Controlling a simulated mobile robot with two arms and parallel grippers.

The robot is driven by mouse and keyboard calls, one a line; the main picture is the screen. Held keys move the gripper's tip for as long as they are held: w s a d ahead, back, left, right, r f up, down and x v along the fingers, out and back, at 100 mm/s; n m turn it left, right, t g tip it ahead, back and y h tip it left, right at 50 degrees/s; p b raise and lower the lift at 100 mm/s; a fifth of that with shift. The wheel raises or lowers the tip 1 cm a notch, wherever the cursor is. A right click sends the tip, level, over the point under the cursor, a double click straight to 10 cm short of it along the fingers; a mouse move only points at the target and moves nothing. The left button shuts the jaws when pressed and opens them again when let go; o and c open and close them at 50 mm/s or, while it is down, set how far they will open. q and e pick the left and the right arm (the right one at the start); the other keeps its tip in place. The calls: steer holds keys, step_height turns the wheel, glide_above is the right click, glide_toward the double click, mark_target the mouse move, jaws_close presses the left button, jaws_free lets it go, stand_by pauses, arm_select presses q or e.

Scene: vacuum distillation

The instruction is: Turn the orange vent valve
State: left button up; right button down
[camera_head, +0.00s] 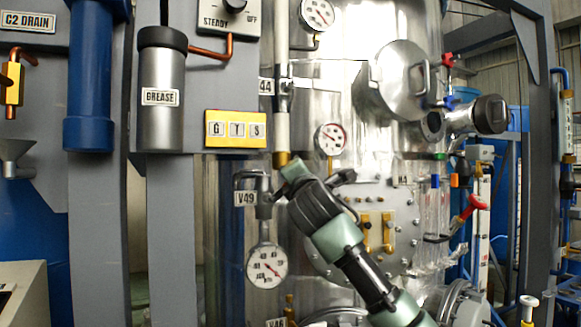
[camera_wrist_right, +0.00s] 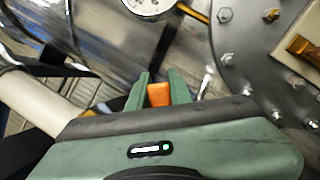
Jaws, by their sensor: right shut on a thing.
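The orange vent valve handle (camera_wrist_right: 158,94) shows in the right wrist view between the two green fingers of my right gripper (camera_wrist_right: 158,90). The fingers touch it from both sides and are shut on it. In the head view my right gripper (camera_head: 290,172) reaches up from the lower right to the foot of a pale vertical pipe (camera_head: 282,130) with a brass end. The orange handle is hidden behind the gripper there. My left gripper is in neither view.
A gauge (camera_head: 267,266) hangs under the V49 label (camera_head: 245,198), close left of my right gripper. Another gauge (camera_head: 330,138) sits just above right. A bolted round plate (camera_head: 375,225) with brass handles lies to the right. A grease cylinder (camera_head: 162,95) and yellow GYS panel (camera_head: 236,129) are left.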

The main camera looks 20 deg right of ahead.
step_height(320, 180, down, 6)
steer(key=d+m+g, duration=0.2)
steer(key=m+g, duration=0.1)
steer(key=m, duration=0.5)
steer(key=shift+f+h, duration=0.2)
steer(key=shift+h, duration=0.1)
steer(key=shift+w+f+m, duration=0.1)
steer(key=shift+f+m, duration=0.05)
steer(key=shift+m, duration=0.15)
steer(key=c, duration=1.3)
jaws_free()
steer(key=shift+d, duration=0.15)
steer(key=shift+r, duration=0.2)
